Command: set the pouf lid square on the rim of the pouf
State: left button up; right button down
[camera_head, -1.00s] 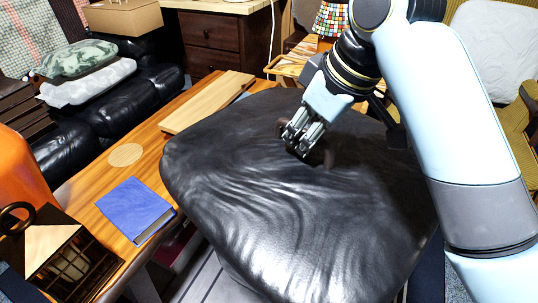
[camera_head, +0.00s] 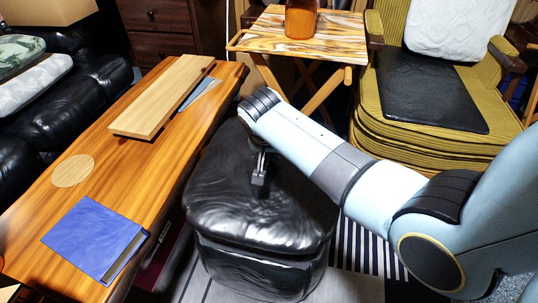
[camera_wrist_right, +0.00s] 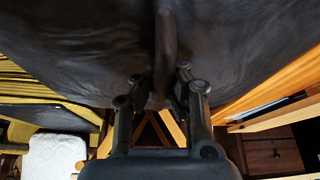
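The pouf lid (camera_head: 235,212) is a black, wrinkled leather cushion, low over the black pouf (camera_head: 262,272). My right gripper (camera_head: 259,181) is over the middle of the lid, pointing down. In the right wrist view the lid (camera_wrist_right: 80,45) fills the top, and my right gripper (camera_wrist_right: 162,88) is closed in around its dark strap handle (camera_wrist_right: 163,50). My arm hides the lid's far right side. My left gripper is out of view.
A wooden table (camera_head: 150,190) with a plank (camera_head: 163,97) and blue book (camera_head: 95,238) stands close on the left. A folding tray table (camera_head: 300,45) and yellow-green armchair (camera_head: 420,140) stand behind. Striped rug (camera_head: 362,250) shows on the right.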

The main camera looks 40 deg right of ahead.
aim_at(269, 167)
jog(key=shift+r, duration=0.15)
jog(key=shift+p, duration=0.35)
notch_tip(269, 167, down, 4)
jog(key=b, duration=0.2)
jog(key=shift+f+b, duration=0.2)
jog(key=shift+b, duration=0.15)
jog(key=shift+f, duration=0.4)
jog(key=shift+f+b, duration=0.75)
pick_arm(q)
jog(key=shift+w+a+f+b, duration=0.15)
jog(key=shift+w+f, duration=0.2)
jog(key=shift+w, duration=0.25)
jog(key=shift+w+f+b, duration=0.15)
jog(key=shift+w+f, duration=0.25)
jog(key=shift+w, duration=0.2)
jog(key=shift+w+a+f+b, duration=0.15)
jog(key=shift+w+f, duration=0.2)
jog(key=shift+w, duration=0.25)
pick_arm(e)
jog(key=shift+f, duration=0.75)
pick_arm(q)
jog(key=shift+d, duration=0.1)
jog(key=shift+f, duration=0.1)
pick_arm(e)
jog(key=shift+f, duration=0.2)
